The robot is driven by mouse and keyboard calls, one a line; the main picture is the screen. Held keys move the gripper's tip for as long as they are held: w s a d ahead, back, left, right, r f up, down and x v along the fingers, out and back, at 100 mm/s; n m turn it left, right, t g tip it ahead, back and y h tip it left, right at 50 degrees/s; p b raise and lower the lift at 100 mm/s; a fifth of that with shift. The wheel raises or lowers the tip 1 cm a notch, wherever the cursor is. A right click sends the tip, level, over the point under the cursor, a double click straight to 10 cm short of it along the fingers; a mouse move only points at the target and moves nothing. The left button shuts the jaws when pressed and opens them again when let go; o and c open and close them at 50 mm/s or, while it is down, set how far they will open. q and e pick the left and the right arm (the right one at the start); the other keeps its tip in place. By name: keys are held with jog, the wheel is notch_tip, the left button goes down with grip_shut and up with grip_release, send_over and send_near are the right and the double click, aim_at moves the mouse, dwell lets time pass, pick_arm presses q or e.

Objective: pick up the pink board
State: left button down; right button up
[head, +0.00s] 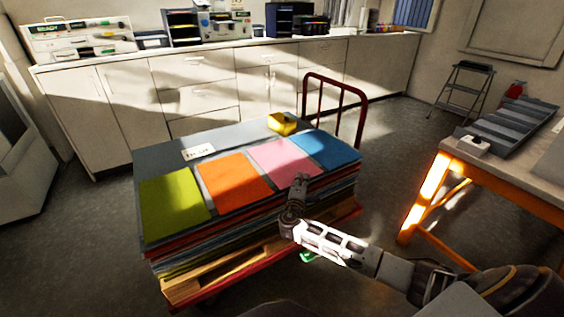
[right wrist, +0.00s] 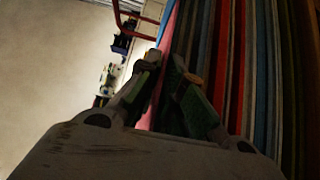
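The pink board (head: 283,158) lies flat on top of a stack of boards on a cart, between the orange and blue boards. My right gripper (head: 299,186) is at the board's front edge, with a finger over its near right part. In the dark right wrist view, the two fingers (right wrist: 167,62) stand close together, with the pink edge (right wrist: 170,28) running in between them. I cannot tell whether they press on it. My left gripper is not in view.
Green (head: 174,205), orange (head: 234,177) and blue (head: 327,147) boards lie beside the pink one. A yellow object (head: 282,124) and a white card (head: 198,152) sit behind them. The cart's red handle (head: 336,82) rises behind. An orange-framed table (head: 505,183) stands right.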

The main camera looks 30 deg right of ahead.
grip_shut()
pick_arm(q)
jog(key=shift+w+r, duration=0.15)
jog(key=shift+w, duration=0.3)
pick_arm(e)
jog(key=shift+r, duration=0.1)
